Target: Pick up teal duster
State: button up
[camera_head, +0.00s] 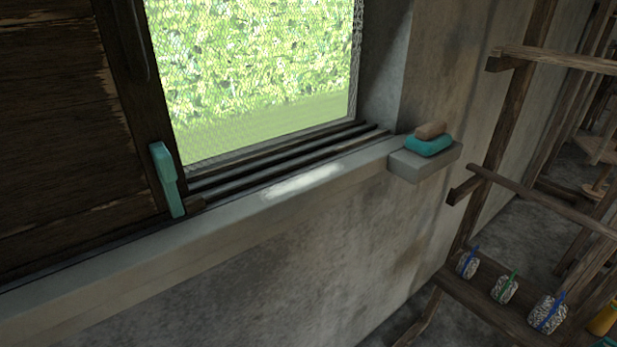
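A teal block with a rounded brown top (429,144), which looks like the teal duster, rests on a small grey ledge (425,169) at the right end of the window sill. The teal part is below and the brown part lies on it. A second teal thing (167,180), long and narrow, stands upright against the dark frame at the left of the window, its lower end by the sill. It looks like a handle. My gripper is not in view.
The grey window sill (110,264) runs along the wall, with a pale white patch (302,182) on it. Dark rails (280,163) lie along the window's base. At the right, a wooden loom frame (540,202) holds several speckled bundles (505,289) on a low beam.

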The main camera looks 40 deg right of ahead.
aim_at(431, 138)
jog(key=i+j, duration=0.2)
jog(key=i+j+z, duration=0.1)
jog(key=z, duration=0.25)
jog(key=i+j+z, duration=0.15)
jog(key=z, duration=0.2)
